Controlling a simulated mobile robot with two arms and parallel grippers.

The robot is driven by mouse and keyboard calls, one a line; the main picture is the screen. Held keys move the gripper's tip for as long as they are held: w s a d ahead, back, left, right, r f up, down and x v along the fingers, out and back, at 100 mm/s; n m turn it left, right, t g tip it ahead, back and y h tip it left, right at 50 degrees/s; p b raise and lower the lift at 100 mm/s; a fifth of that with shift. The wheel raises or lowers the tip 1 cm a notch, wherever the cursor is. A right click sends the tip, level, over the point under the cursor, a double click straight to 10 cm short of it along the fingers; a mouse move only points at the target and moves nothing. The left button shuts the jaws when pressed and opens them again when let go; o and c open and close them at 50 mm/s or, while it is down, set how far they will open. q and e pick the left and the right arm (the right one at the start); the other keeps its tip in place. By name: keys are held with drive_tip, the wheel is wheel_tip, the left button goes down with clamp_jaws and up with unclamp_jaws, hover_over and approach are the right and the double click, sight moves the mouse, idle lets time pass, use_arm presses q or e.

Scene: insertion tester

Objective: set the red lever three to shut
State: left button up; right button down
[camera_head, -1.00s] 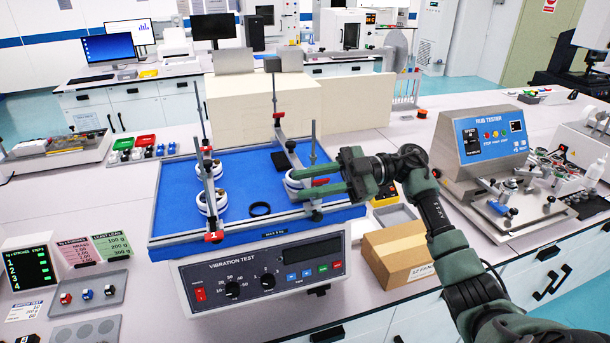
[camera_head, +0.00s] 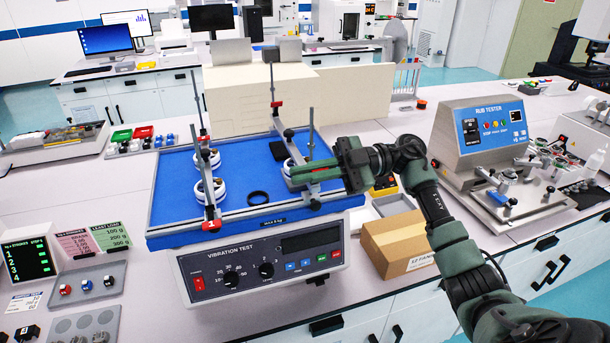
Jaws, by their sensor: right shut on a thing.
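The blue-topped vibration tester (camera_head: 232,223) stands on the bench, with clamp bars and posts across its bed. My right gripper (camera_head: 296,172) is at the clamp on the right side of the bed, its fingers closed together. It is shut on that clamp's red lever, which the fingers hide almost fully, so its number and exact angle cannot be read. A white round holder (camera_head: 291,178) sits just below and behind the fingers. My left gripper is not in view.
Two white round holders (camera_head: 207,190) and a black ring (camera_head: 258,197) are on the bed left of my gripper. A cardboard box (camera_head: 398,244) stands right of the tester, below my right arm. The rub tester (camera_head: 480,135) is farther right.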

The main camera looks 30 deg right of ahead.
drive_tip(key=shift+s+a+f+n+b, duration=0.1)
drive_tip(key=shift+s+f+n+b, duration=0.5)
drive_tip(key=shift+n+b, duration=1.65)
drive_tip(key=shift+s+a+f+n+b, duration=0.15)
drive_tip(key=shift+f+n+b, duration=1.05)
drive_tip(key=shift+b, duration=1.85)
drive_tip(key=shift+s+a+f+n+b, duration=0.1)
drive_tip(key=shift+s+f+n+b, duration=0.35)
drive_tip(key=shift+n+b, duration=1.95)
drive_tip(key=shift+m, duration=0.25)
drive_tip(key=c, duration=1.6)
unclamp_jaws()
drive_tip(key=shift+d, duration=0.1)
drive_tip(key=b+v, duration=0.2)
drive_tip(key=v, duration=0.5)
drive_tip(key=shift+d, duration=0.35)
